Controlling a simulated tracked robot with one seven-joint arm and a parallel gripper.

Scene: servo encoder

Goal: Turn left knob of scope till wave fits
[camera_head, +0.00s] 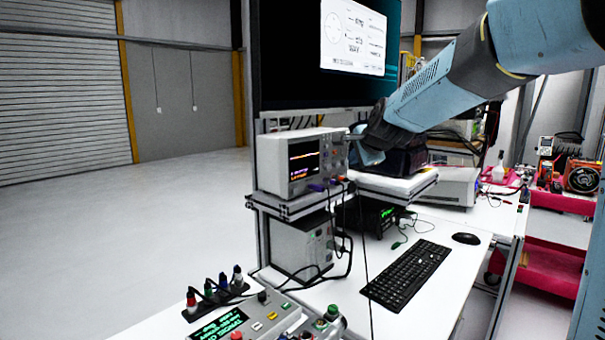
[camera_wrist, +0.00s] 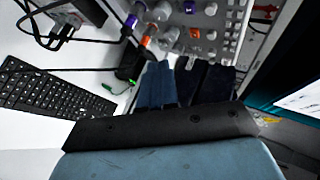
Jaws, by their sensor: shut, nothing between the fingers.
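The scope (camera_head: 271,163) is a light grey box on a raised shelf. Its dark screen (camera_head: 304,160) shows a thin orange trace and small coloured text, too small to read. Its knobs (camera_head: 335,150) sit on the panel right of the screen. In the wrist view the scope's front panel (camera_wrist: 228,22) is at the top, with several grey knobs and coloured plugs. My gripper (camera_head: 352,136) is shut and empty, its tip at the right edge of the panel. In the wrist view the fingertips (camera_wrist: 172,64) lie just below the knobs; I cannot tell whether they touch one.
Cables hang from plugs (camera_head: 318,187) below the scope screen. A large dark monitor (camera_head: 290,60) stands behind. A keyboard (camera_head: 405,275) and mouse (camera_head: 466,238) lie on the white bench. A control box (camera_head: 270,318) stands at the front. Equipment is stacked right of the scope.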

